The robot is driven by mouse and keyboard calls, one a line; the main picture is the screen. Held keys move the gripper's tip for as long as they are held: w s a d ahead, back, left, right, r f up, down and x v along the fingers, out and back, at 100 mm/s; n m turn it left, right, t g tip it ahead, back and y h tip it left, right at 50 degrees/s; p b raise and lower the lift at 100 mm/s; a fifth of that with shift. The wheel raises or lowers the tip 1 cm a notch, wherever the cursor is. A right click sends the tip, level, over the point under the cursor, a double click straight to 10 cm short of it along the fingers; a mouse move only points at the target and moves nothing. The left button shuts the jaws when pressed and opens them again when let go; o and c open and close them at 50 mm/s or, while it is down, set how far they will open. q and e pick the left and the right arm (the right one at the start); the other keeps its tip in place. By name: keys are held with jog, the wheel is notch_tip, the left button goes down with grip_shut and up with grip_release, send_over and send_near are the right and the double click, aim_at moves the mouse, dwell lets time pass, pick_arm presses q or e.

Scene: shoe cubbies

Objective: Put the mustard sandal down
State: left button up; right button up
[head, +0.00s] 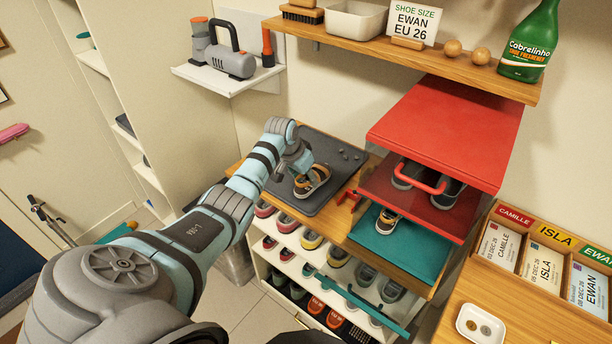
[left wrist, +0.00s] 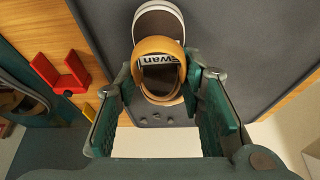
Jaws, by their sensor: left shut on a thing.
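The mustard sandal (head: 314,181) is at the dark grey mat (head: 335,160) on top of the wooden cubby unit. I cannot tell whether its sole touches the mat. My left gripper (head: 300,172) reaches it from the left and is shut on it. In the left wrist view the sandal (left wrist: 160,50) sits between the two teal fingers of the gripper (left wrist: 162,92). My right gripper is not in view.
A red holder (head: 349,197) stands right of the mat. Beyond it is a red-topped cubby (head: 450,120) holding shoes, with a teal shelf (head: 412,243) below. Shoe racks (head: 290,262) fill the front underneath. A wall shelf (head: 400,50) overhangs the back. Small grey bits lie on the mat.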

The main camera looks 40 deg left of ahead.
pick_arm(q)
jog(key=shift+f, duration=0.15)
jog(key=o, duration=1.2)
